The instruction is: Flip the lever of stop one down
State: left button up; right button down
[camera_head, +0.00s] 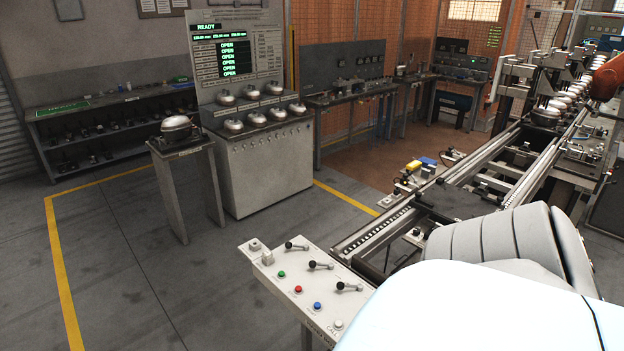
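A light-coloured control panel (268,274) stands at the lower middle, in front of the conveyor. Three black-handled levers are on it: a far lever (296,245), a middle lever (320,265) and a near lever (348,287). Their labels are too small to read, so I cannot tell which one is stop one. Their exact positions are also hard to judge. Neither of my grippers is in view. A large white part of my own body fills the lower right and covers the panel's right side.
Green (281,274), red (298,290), blue (318,306) and white (338,324) buttons line the panel's near side. A conveyor (375,235) runs behind it to the upper right. A stand (180,150) bears a compressor. The floor at left is clear.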

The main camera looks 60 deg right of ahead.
aim_at(287, 244)
jog(key=i+l+z, duration=0.2)
jog(key=i+z, duration=0.95)
jog(key=i+l+z, duration=0.25)
jog(key=j, duration=0.1)
